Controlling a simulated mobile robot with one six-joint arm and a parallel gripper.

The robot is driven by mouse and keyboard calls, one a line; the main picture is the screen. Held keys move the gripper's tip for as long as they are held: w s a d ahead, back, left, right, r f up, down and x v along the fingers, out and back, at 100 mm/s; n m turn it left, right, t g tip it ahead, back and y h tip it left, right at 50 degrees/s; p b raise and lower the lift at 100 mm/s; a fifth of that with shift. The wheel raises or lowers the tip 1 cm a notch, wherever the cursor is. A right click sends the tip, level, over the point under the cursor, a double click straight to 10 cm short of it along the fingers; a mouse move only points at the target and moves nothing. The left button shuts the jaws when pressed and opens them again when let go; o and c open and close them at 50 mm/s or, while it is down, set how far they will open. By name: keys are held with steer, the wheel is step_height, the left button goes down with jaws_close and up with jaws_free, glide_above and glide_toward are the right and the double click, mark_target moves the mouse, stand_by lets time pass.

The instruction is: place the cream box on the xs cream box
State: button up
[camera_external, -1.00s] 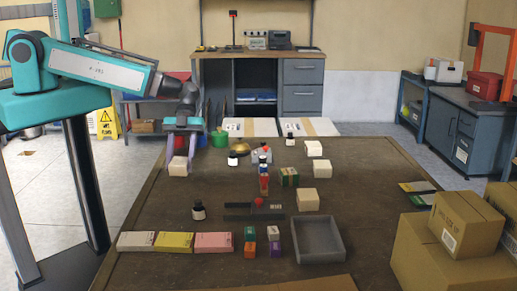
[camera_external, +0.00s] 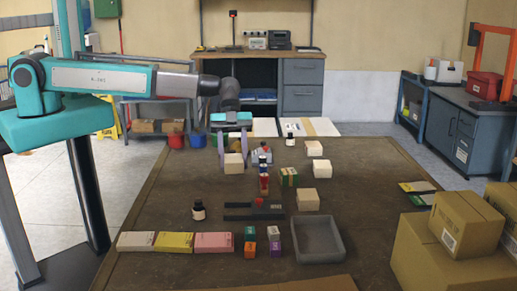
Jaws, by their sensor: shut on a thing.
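My gripper (camera_external: 233,158) is shut on a cream box (camera_external: 233,165) and holds it between its two fingers at the back left of the table, left of a small group of items. Whether the box is clear of the table is hard to tell. Other cream boxes stand to the right: one at the back (camera_external: 314,148), one in the middle (camera_external: 322,169) and one nearer (camera_external: 308,200). A much smaller pale box (camera_external: 273,233) stands by a purple one at the front. I cannot tell which is the xs cream box.
A grey tray (camera_external: 319,240) is at the front right. A dark bottle (camera_external: 198,211), a dark flat holder (camera_external: 254,211) and a green-and-white box (camera_external: 288,177) stand mid-table. White, yellow and pink boxes (camera_external: 174,242) line the front left. Large cartons (camera_external: 450,245) are at the right.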

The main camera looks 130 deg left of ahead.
steer(key=w+r+m+b, duration=0.1)
steer(key=w+r+b, duration=0.1)
steer(key=w+b, duration=0.4)
steer(key=shift+w+d+h+b, duration=0.25)
steer(key=shift+w+h+b, duration=0.1)
steer(key=shift+w, duration=0.75)
steer(key=p, duration=0.5)
glide_above(306, 194)
steer(key=shift+s+f, duration=0.2)
steer(key=shift+f, duration=0.6)
steer(key=shift+w, duration=0.1)
